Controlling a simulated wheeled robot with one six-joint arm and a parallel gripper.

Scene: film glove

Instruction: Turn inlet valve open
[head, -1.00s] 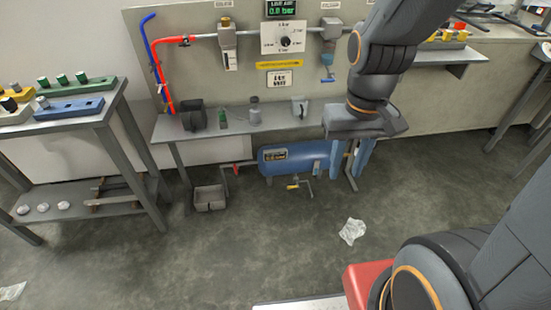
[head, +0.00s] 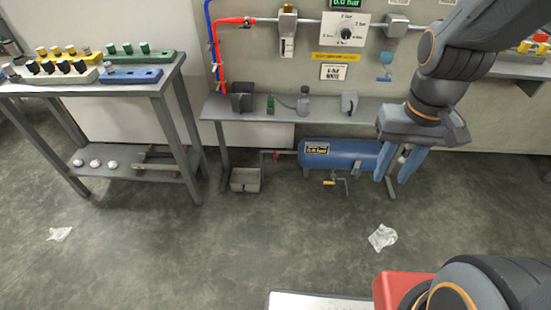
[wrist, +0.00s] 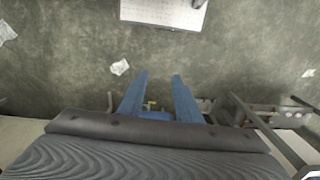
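A red valve handle (head: 250,20) sits on the grey pipe at the upper left of the wall panel, where the red hose meets it; it looks roughly in line with the pipe. Another small red handle (head: 276,155) is on the pipe left of the blue tank (head: 345,153). A yellow-handled valve (head: 329,183) hangs below the tank. No label tells me which is the inlet valve. My gripper (head: 391,180) points down in front of the tank's right end, fingers apart and empty. The wrist view shows its two blue fingers (wrist: 160,75) spread with nothing between them.
A bench shelf (head: 325,108) with small fittings runs under the panel. A grey bin (head: 245,180) stands on the floor below it. A workbench (head: 165,88) with coloured blocks is at left.

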